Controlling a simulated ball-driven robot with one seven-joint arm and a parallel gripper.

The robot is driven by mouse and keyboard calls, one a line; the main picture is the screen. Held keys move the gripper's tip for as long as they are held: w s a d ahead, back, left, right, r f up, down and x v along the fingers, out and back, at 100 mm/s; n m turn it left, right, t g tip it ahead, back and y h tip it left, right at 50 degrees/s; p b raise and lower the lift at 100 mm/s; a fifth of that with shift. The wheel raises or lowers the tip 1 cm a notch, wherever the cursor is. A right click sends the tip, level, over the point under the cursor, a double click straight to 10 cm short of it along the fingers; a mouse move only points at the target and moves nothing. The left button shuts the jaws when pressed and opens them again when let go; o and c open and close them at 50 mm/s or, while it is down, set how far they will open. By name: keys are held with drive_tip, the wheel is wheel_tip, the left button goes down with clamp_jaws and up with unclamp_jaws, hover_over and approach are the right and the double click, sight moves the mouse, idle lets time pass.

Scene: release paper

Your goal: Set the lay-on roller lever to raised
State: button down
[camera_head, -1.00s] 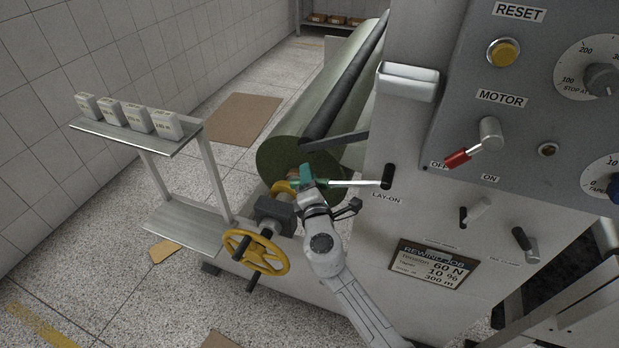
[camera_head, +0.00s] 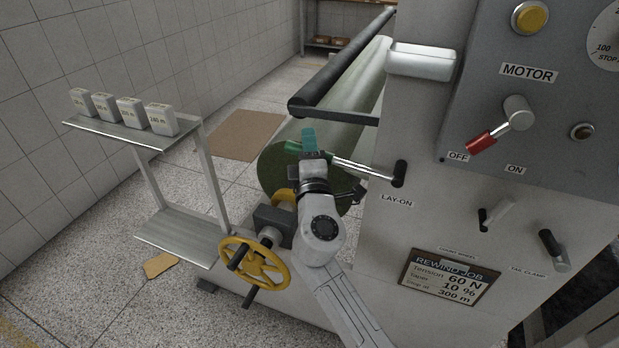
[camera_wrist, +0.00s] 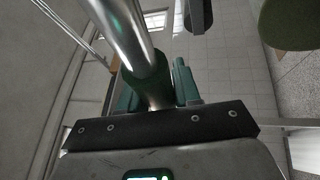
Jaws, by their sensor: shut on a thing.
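The lay-on lever (camera_head: 362,168) is a bright metal rod with a green grip (camera_head: 293,147). It runs from a black pivot (camera_head: 399,173) above the LAY-ON label, slanting up to the left. My gripper (camera_head: 309,143) has its teal fingers at the grip end of the lever and is shut on it. In the wrist view the green grip (camera_wrist: 148,82) passes between the fingers. The dark lay-on roller (camera_head: 340,67) stands above the green roll (camera_head: 330,112), with a visible gap at its near end.
A yellow handwheel (camera_head: 255,263) sits close below my gripper. A shelf stand (camera_head: 120,134) with several white boxes is at the left. The control panel (camera_head: 560,110) with the red motor lever (camera_head: 482,143) is at the right. Floor between stand and wall is mostly clear.

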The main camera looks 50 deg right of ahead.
drive_tip(key=s+d+r+m+g+h+b, duration=0.1)
drive_tip(key=s+r+m+h+b, duration=0.3)
drive_tip(key=r+m+b, duration=0.3)
drive_tip(key=shift+s+d+r+m+h+b, duration=0.15)
drive_tip(key=shift+d+r+m+h+b, duration=0.2)
drive_tip(key=shift+r+m, duration=0.95)
drive_tip(key=shift+a+r+n, duration=0.1)
drive_tip(key=shift+r+n, duration=0.3)
drive_tip(key=shift+r, duration=0.05)
drive_tip(key=c, duration=0.9)
unclamp_jaws()
drive_tip(key=shift+f, duration=0.1)
drive_tip(key=shift+b+v, duration=1.2)
drive_tip(key=shift+v, duration=4.2)
